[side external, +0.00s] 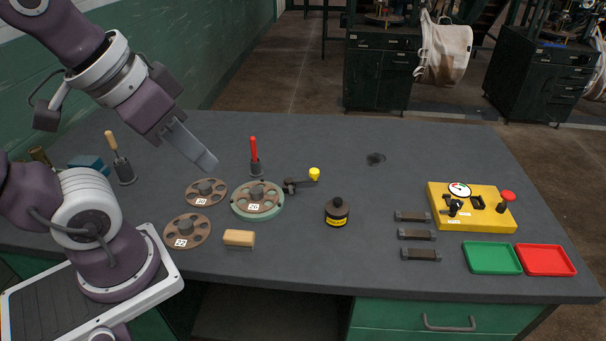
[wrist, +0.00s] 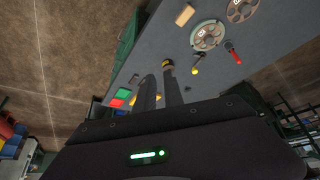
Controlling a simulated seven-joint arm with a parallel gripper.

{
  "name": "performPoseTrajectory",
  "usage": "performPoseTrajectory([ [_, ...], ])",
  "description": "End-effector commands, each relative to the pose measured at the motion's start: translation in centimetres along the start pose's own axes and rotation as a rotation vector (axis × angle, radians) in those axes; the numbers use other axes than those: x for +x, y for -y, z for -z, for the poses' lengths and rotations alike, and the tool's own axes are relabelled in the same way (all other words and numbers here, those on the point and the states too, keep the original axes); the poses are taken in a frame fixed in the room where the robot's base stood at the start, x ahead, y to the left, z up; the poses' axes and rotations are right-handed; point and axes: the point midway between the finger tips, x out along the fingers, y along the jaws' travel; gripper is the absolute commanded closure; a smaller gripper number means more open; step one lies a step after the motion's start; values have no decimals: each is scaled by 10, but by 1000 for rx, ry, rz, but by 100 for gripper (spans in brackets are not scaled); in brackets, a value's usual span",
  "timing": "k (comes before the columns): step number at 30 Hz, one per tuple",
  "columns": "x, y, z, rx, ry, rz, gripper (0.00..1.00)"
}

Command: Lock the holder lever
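The holder lever (side external: 300,184) is a short dark arm with a yellow knob (side external: 314,174), lying just right of the round green holder (side external: 235,207). A brown disc (side external: 269,194) with holes and a label lies on the holder. In the wrist view the yellow knob (wrist: 195,71) and the holder (wrist: 207,35) show beyond the fingers. My gripper (side external: 207,163) is in the air above the table, up and left of the holder and lever, touching neither. In the wrist view my gripper (wrist: 159,72) has a gap between its two fingers and holds nothing.
A red-handled tool (side external: 253,147) stands upright behind the holder. Two loose discs (side external: 196,200) lie to its left, and a wooden block (side external: 239,239) in front. A black pot (side external: 337,216) with a yellow band is right of the lever. Dark bars, a yellow box (side external: 478,217) and trays are farther right.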

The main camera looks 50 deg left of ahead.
Motion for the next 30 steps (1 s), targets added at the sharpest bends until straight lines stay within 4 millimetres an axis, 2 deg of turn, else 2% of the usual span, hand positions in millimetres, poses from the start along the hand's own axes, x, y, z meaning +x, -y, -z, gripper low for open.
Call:
performPoseTrajectory([
  [2,3,4,26,-77,25,4,100],
  [4,12,12,60,-185,54,16,100],
  [8,48,35,130,-422,103,69,100],
  [9,64,44,148,-492,116,93,100],
  [11,92,59,174,-592,132,134,100],
  [12,112,70,189,-656,141,165,100],
  [14,146,86,208,-749,148,216,100],
  [15,170,98,218,-806,152,252,100],
  [18,227,125,233,-926,150,341,100],
  [22,287,151,237,-1028,136,430,100],
  [25,314,163,236,-1070,125,470,100],
  [27,324,167,236,-1085,120,484,100],
  [30,328,168,235,-1090,118,490,100],
])
